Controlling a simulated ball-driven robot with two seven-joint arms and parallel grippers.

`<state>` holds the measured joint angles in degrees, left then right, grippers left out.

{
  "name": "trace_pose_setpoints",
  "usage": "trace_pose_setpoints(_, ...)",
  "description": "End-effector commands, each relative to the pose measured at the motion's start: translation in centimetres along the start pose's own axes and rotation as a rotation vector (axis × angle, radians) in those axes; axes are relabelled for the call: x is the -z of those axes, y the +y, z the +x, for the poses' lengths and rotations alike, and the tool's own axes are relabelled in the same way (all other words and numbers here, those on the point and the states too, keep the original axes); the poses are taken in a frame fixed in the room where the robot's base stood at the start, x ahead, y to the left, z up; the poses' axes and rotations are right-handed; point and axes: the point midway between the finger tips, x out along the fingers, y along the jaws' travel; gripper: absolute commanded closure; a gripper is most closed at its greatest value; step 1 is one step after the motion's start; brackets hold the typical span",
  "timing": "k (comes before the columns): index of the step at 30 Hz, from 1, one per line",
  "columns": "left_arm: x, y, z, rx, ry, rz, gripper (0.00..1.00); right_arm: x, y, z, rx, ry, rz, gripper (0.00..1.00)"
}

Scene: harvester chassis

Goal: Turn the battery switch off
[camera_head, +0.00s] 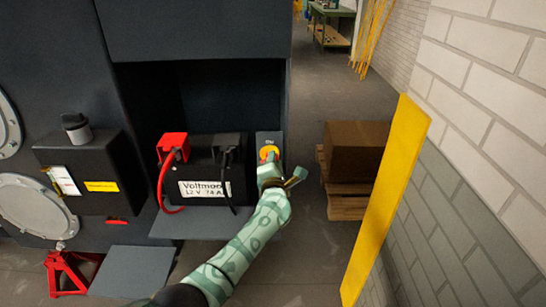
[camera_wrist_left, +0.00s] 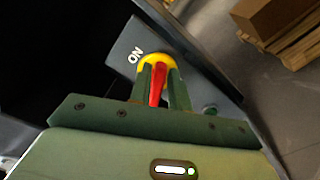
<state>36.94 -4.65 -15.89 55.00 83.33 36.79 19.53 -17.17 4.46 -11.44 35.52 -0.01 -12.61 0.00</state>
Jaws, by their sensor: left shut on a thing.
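The battery switch has a red handle (camera_wrist_left: 158,84) on a yellow round base (camera_wrist_left: 157,61), mounted on a grey plate (camera_wrist_left: 124,49) marked "ON". In the head view the switch (camera_head: 268,153) sits just right of the battery (camera_head: 204,186). My left gripper (camera_head: 270,167) reaches it from below, and in the wrist view its two green fingers (camera_wrist_left: 160,84) are shut on the red handle, one on each side. The handle lies roughly upright in the wrist view. The fingers hide part of the base. My right gripper is not in view.
The battery stands on a grey shelf (camera_head: 176,227) with red and black clamps. A black box (camera_head: 88,172) is on the left. A yellow post (camera_head: 388,200) and a cardboard box on a pallet (camera_head: 353,150) stand to the right.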

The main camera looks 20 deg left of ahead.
Motion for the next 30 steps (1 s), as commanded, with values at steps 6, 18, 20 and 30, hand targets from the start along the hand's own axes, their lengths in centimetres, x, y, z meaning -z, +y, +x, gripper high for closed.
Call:
trace_pose_setpoints(6,0.2,-0.6,-0.1,0.008,0.004,0.19,1.0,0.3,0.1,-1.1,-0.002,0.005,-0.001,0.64)
trace_pose_setpoints(18,0.4,-0.9,-0.1,0.008,0.004,0.42,1.0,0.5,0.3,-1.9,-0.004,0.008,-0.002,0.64)
trace_pose_setpoints(20,0.4,-1.0,-0.1,0.008,0.004,0.438,1.0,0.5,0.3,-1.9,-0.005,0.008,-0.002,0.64)
trace_pose_setpoints(30,0.5,-1.1,-0.1,0.008,0.004,0.476,1.0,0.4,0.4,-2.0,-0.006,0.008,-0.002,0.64)
